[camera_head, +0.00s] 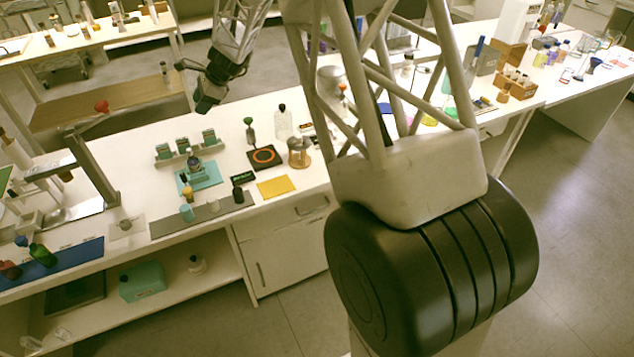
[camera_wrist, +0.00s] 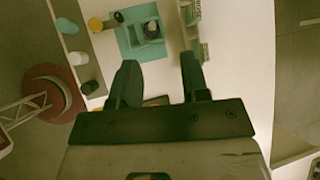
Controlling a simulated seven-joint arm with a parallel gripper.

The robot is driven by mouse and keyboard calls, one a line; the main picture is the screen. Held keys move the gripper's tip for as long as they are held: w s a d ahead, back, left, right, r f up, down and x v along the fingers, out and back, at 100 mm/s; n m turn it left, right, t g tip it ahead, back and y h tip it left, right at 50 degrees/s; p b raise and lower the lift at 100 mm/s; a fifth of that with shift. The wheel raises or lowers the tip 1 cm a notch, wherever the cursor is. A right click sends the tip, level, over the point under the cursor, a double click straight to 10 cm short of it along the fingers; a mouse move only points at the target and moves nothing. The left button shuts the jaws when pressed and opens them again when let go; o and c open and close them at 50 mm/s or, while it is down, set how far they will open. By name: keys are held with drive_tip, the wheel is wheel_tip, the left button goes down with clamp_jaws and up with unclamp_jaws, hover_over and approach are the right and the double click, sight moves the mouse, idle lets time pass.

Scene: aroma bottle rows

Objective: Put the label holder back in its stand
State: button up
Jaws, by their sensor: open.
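I cannot tell for sure which piece is the label holder. My gripper (camera_head: 208,97) hangs above and behind the row in the head view. In the wrist view, its two dark fingers (camera_wrist: 160,76) are apart with nothing between them.
A teal mat (camera_head: 211,173) carries a teal stand with a round bottle. A grey strip (camera_head: 165,225) holds small cups and a dark bottle. A black plate with an orange ring (camera_head: 264,157), a yellow card (camera_head: 275,187) and a clear bottle (camera_head: 283,125) are to the right.

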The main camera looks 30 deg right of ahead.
drive_tip(key=s+d+r+n+h, duration=0.2)
drive_tip(key=s+r+n, duration=0.4)
drive_tip(key=s, duration=0.7)
drive_tip(key=s+d+r+n+h, duration=0.1)
drive_tip(key=s+d+r+n, duration=0.15)
drive_tip(key=s+r, duration=0.8)
drive_tip(key=s+d+f+n+h, duration=0.2)
drive_tip(key=s+d+n, duration=0.1)
drive_tip(key=s, duration=1.3)
drive_tip(key=s+d+f+n+h, duration=0.2)
drive_tip(key=s+n, duration=0.4)
drive_tip(key=s, duration=1)
drive_tip(key=shift+s+d+f, duration=0.2)
drive_tip(key=shift+d, duration=0.3)
drive_tip(key=shift+n, duration=0.25)
